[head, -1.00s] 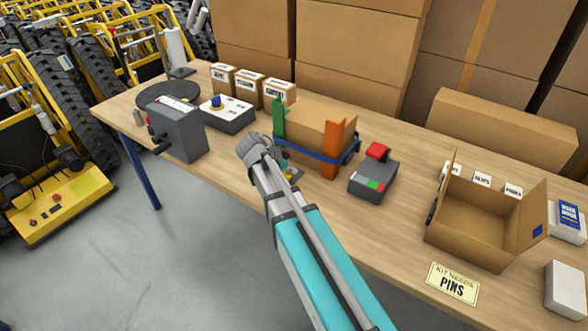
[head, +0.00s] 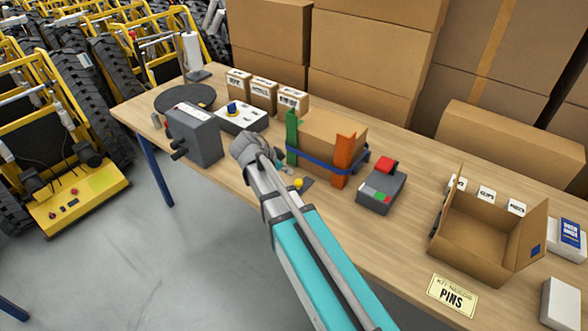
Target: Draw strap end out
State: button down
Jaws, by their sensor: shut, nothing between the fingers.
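A blue strap (head: 320,167) runs around a cardboard box (head: 330,130) on the bench. It passes over a green corner piece (head: 292,135) at the left and an orange corner piece (head: 343,158) at the right. A dark blue part of the strap shows at the box's right side; I cannot make out a loose end. My gripper (head: 282,166) is in front of the box's left front corner, largely hidden behind my own wrist. It is shut and holds nothing; whether it touches the strap cannot be told.
A yellow knob (head: 298,184) sits on a small dark plate close by my arm. A grey device with a red top (head: 381,188) stands right of the box. An open carton (head: 480,245) is at right.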

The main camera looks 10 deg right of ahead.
jog(key=shift+p+v, duration=0.5)
jog(key=shift+v, duration=0.5)
jog(key=s+d+f+n+g+y+p, duration=0.1)
jog(key=s+d+n+g+y+p, duration=0.1)
jog(key=s+n+y, duration=0.6)
jog(key=shift+s+d+f+n+p, duration=0.45)
jog(key=shift+s+d+n, duration=0.25)
jog(key=shift+s+n, duration=2.75)
jog(key=shift+w+d, duration=0.1)
jog(key=shift+w, duration=0.05)
